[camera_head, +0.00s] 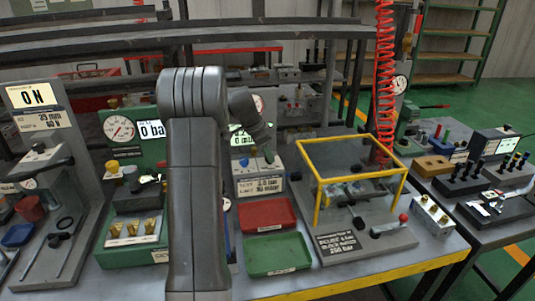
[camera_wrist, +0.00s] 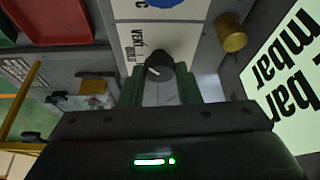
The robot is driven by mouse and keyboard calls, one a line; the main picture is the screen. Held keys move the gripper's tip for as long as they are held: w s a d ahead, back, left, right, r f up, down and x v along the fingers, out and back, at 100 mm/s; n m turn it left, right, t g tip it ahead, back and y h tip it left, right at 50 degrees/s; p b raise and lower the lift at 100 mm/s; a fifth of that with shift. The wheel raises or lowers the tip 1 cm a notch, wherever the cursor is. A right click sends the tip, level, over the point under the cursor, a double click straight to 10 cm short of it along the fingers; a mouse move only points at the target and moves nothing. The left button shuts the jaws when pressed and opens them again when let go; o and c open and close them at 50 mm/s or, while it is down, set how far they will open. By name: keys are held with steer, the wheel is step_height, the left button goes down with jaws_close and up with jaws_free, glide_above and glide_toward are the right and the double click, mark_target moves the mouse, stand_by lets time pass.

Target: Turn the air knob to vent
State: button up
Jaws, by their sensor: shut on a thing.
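The air knob (camera_wrist: 157,68) is a dark round knob with a white pointer line, on a light panel in the wrist view. A label (camera_wrist: 138,50) beside it seems to read "VENT" with another word under it. My gripper (camera_wrist: 160,88) has its two green fingers on either side of the knob and is shut on it. The pointer line slants, and I cannot tell exactly which word it points to. In the head view my gripper (camera_head: 268,153) is small at the test panel behind the red tray, and the knob is hidden there.
A brass knob (camera_wrist: 231,33) and a lit display (camera_wrist: 292,80) are close by in the wrist view. In the head view a red tray (camera_head: 267,216), a green tray (camera_head: 277,254) and a yellow frame (camera_head: 352,141) stand in front and to the right. A red coiled hose (camera_head: 385,80) hangs behind.

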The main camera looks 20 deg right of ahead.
stand_by(0.4)
steer(key=o, duration=1)
steer(key=shift+r, duration=0.1)
steer(key=v, duration=1.3)
steer(key=shift+a+r, duration=0.2)
steer(key=shift+r, duration=0.1)
steer(key=shift+f, duration=0.1)
steer(key=x, duration=1.3)
steer(key=shift+d+f, duration=0.2)
steer(key=shift+f, duration=0.1)
